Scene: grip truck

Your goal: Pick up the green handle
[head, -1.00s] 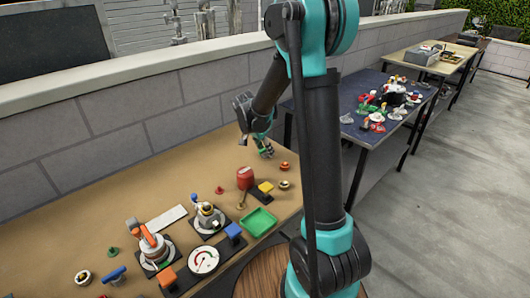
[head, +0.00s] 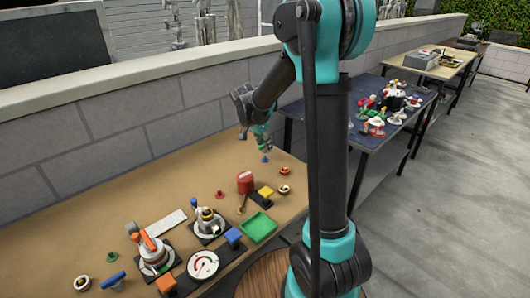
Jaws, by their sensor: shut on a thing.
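My gripper (head: 263,146) is above the far right part of the brown workbench (head: 110,207), near the block wall. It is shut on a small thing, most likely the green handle. The thing is tiny in this view and mostly hidden by the fingers, so its shape and colour are not clear. A small blue piece (head: 265,159) shows just below the fingertips. I cannot tell whether it touches them.
A red can (head: 245,182), orange-red knobs (head: 284,171) and a green tray (head: 259,228) lie nearer on the bench. Gauges and coloured blocks crowd the front left. A dark table (head: 358,147) with several small parts stands to the right.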

